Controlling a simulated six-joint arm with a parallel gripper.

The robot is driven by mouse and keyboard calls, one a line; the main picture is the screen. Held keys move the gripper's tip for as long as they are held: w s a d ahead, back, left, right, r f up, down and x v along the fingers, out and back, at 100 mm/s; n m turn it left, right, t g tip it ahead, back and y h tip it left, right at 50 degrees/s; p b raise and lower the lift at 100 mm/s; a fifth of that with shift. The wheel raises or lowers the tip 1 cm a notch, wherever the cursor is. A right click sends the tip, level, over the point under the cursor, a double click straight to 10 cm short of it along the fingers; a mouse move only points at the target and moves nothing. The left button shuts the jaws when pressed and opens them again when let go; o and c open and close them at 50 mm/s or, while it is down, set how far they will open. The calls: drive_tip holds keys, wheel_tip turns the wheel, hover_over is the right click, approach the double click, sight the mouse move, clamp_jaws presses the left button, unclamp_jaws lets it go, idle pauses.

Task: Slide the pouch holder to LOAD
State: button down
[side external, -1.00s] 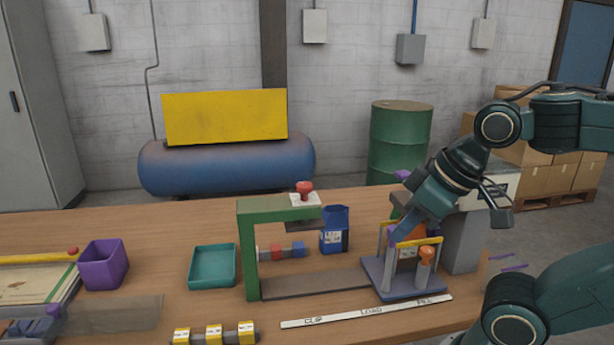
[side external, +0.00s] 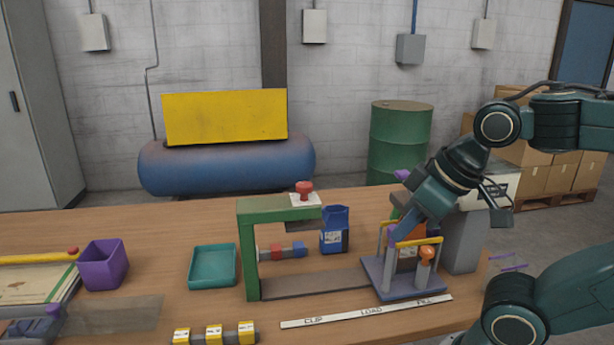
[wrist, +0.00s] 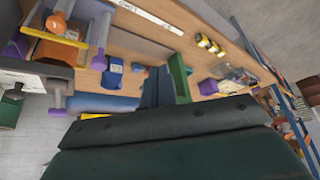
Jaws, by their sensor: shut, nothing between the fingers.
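The pouch holder (side external: 376,280) is a grey-blue base with upright posts and yellow bars. It stands at the FILL end of the white label strip (side external: 366,312), which reads CLIP, LOAD, FILL from left to right. An orange knob (side external: 426,256) stands at its front right, and an orange piece sits between the bars. The holder also shows at the upper left of the wrist view (wrist: 88,42). My gripper (side external: 410,222) is shut and empty, just above the holder's bars. Its tips are partly hidden, and I cannot tell whether they touch.
A green press frame (side external: 247,250) with a red knob stands left of the holder. A blue pouch (side external: 334,240) stands behind the track. A grey block (side external: 462,240) is close on the right. A teal tray (side external: 212,282) and purple bin (side external: 104,268) are farther left.

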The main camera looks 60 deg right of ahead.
drive_tip(key=c, duration=1.3)
unclamp_jaws()
drive_tip(key=shift+w+d+r, duration=0.1)
drive_tip(key=shift+r, duration=0.05)
drive_tip(key=shift+c, duration=0.2)
drive_tip(key=shift+o, duration=1.1)
drive_tip(key=shift+w+d+r, duration=0.1)
drive_tip(key=shift+d, duration=0.1)
wheel_tip(320, 180, up, 6)
drive_tip(key=f+m+g, duration=0.1)
drive_tip(key=m+g, duration=0.5)
drive_tip(key=m, duration=0.1)
hover_over(394, 228)
drive_tip(key=shift+d+r, duration=0.1)
drive_tip(key=shift+r, duration=0.15)
drive_tip(key=shift+f, duration=0.1)
drive_tip(key=shift+f, duration=6.8)
clamp_jaws()
